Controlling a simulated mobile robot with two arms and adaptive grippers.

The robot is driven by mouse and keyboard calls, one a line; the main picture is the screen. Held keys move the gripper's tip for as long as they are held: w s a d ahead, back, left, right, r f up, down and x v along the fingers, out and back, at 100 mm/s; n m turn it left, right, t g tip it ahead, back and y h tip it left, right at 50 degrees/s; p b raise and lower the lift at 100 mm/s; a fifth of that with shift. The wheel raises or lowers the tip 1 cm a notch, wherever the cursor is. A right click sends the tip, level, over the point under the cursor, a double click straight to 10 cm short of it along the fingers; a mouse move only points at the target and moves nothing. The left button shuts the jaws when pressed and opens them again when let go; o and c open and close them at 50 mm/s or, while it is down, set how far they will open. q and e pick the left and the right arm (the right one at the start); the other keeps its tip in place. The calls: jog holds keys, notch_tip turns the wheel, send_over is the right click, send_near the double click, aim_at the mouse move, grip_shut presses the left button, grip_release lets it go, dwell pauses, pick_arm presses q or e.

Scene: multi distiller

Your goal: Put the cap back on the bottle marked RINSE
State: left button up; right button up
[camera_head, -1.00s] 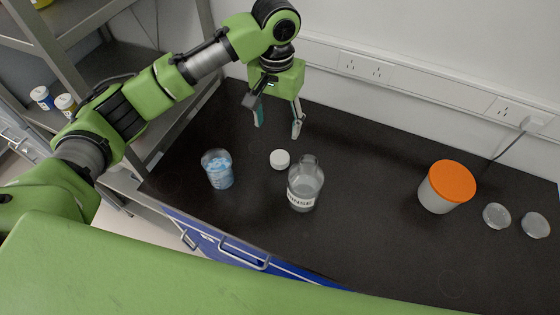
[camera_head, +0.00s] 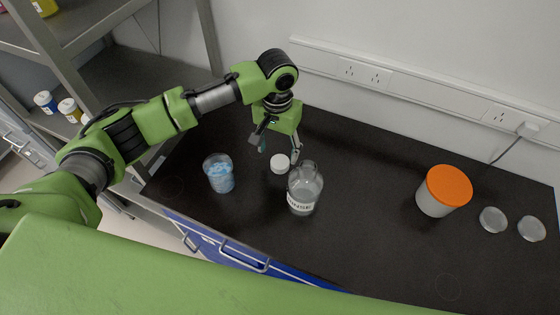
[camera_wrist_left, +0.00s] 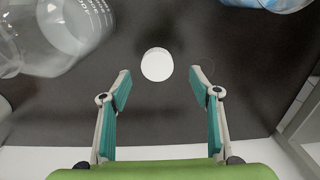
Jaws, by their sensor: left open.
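The bottle marked RINSE (camera_head: 304,190) is clear and stands upright and uncapped on the black bench. It also shows at the upper left of the left wrist view (camera_wrist_left: 68,28). The white cap (camera_head: 280,164) lies on the bench just behind and left of the bottle. In the left wrist view the cap (camera_wrist_left: 157,64) sits between and slightly beyond the fingertips. My left gripper (camera_head: 279,154) is open and empty, pointing down over the bench just behind the cap. Its teal pads (camera_wrist_left: 160,82) are apart from the cap. My right gripper is not in view.
A beaker with blue contents (camera_head: 220,174) stands left of the cap. A tub with an orange lid (camera_head: 445,190) and two clear dishes (camera_head: 493,219) (camera_head: 531,228) are at the right. Bench between bottle and tub is clear. A wall with sockets (camera_head: 365,74) runs behind.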

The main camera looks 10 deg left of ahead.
aim_at(280, 162)
pick_arm(q)
jog(key=shift+d+f+p, duration=0.1)
jog(key=shift+f+p, duration=0.25)
jog(key=shift+f, duration=0.1)
jog(key=f, duration=0.2)
jog(key=f+p, duration=0.1)
jog(key=f, duration=0.1)
jog(key=shift+w+d+f, duration=0.1)
jog(key=shift+d+f, duration=0.05)
jog(key=shift+d, duration=0.05)
jog(key=c, duration=0.9)
